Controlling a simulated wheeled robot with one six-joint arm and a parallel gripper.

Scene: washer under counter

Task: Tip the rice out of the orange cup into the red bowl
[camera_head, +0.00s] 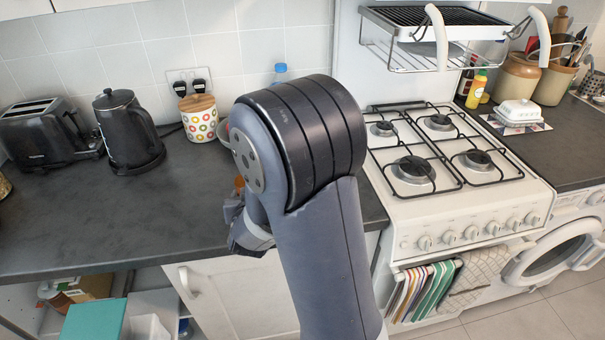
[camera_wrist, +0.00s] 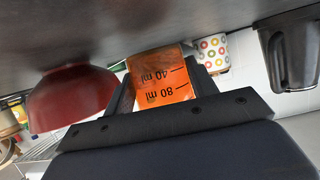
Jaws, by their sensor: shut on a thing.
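The orange cup (camera_wrist: 160,80) is translucent with 40 ml and 80 ml marks. My gripper (camera_wrist: 162,72) is shut on it, one finger on each side. The wrist view is upside down, with the counter at the top; by its marks the cup is roughly upright, slightly tilted. The red bowl (camera_wrist: 72,97) stands on the counter, left of the cup in that view. In the head view my arm hides most of the bowl and cup; a small orange patch of the cup (camera_head: 239,182) shows near my gripper (camera_head: 236,207). No rice is visible.
A patterned canister (camera_head: 198,118), black kettle (camera_head: 128,131) and toaster (camera_head: 47,133) stand at the back left of the counter (camera_head: 110,210). A gas stove (camera_head: 470,200) is on the right, with a rack above. The counter's front left is clear.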

